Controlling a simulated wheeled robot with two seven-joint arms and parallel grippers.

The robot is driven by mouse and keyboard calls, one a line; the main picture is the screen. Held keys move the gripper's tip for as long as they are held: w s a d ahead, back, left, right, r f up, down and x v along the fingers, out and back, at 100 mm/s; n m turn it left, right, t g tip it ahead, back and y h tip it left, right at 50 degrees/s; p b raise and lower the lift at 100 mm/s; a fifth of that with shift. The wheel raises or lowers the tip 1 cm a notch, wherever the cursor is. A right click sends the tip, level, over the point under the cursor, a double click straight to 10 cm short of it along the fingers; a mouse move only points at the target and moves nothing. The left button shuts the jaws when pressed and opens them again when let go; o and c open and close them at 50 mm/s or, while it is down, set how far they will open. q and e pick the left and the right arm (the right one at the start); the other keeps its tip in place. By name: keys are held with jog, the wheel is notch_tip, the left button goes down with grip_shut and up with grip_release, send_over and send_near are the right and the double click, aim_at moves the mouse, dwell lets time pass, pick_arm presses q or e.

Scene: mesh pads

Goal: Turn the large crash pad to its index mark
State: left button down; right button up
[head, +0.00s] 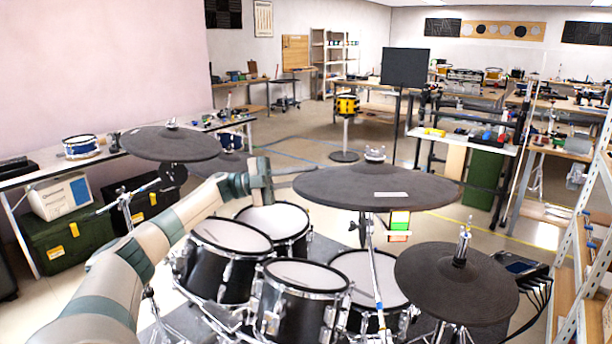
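The large crash pad (330,188) is the widest dark disc, level on a stand in the middle of the head view, with a wing nut on top. A white label (391,195) lies on its near part. A small green and white tag (400,222) shows just below its near edge. My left arm reaches in from the left, and its end with the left gripper (263,180) is just left of the pad's left edge, apart from it in the picture. Its fingers cannot be made out. My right gripper is not in view.
Smaller dark pads stand at left (170,146) and right front (456,285). Several drums with pale heads (275,218) stand close below the arm and pad. A thin stand with a black panel (405,67) rises behind. Open floor lies beyond the kit.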

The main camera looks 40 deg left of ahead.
pick_arm(q)
jog(key=shift+a+r, duration=0.15)
jog(key=shift+a, duration=0.05)
